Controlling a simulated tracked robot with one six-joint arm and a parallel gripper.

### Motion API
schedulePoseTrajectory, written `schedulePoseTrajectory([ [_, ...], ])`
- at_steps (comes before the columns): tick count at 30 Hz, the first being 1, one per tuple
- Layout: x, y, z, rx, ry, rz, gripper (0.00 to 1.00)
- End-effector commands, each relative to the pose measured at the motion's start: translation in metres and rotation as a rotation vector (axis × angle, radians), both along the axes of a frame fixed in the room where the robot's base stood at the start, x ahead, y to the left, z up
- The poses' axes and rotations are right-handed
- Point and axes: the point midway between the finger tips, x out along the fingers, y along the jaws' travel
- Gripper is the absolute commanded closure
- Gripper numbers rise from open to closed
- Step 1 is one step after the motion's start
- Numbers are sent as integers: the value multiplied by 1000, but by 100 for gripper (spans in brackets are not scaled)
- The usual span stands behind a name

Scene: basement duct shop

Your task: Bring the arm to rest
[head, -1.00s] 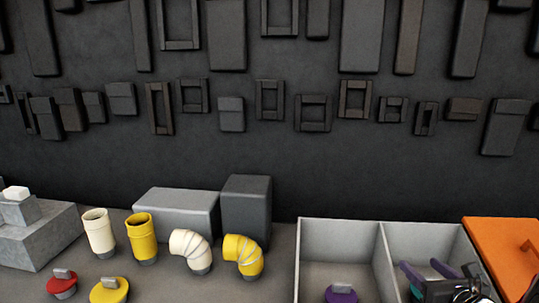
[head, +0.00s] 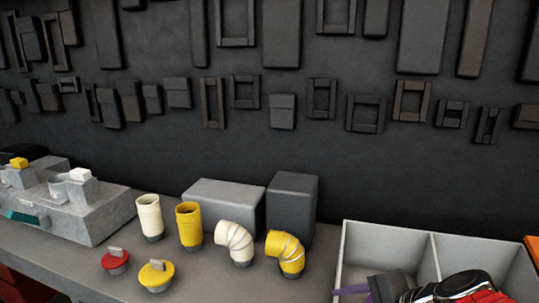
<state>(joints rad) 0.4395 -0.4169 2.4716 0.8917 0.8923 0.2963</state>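My gripper (head: 362,290) is at the bottom right of the head view, with a purple finger, a dark grey block and black and red arm parts behind it. It is over the front left of the grey two-compartment bin (head: 346,245). The gripper points left. Its fingertips are partly hidden and cut by the frame's lower edge, so the gap between them cannot be judged. I see nothing clearly held in it.
Left of the bin stand a yellow elbow (head: 287,252), a white elbow (head: 236,241), a yellow pipe (head: 188,226) and a white pipe (head: 149,217). Red (head: 115,262) and yellow (head: 155,274) caps lie in front. Grey blocks (head: 223,203) (head: 292,205) stand behind. A stepped grey block (head: 95,215) is at left.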

Motion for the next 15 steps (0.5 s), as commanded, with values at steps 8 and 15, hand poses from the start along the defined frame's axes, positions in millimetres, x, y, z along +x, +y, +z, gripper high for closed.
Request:
schedulePoseTrajectory([
  [8,-46,24,-3,-394,-48,413,43],
  [15,-74,19,4,-740,-110,733,43],
])
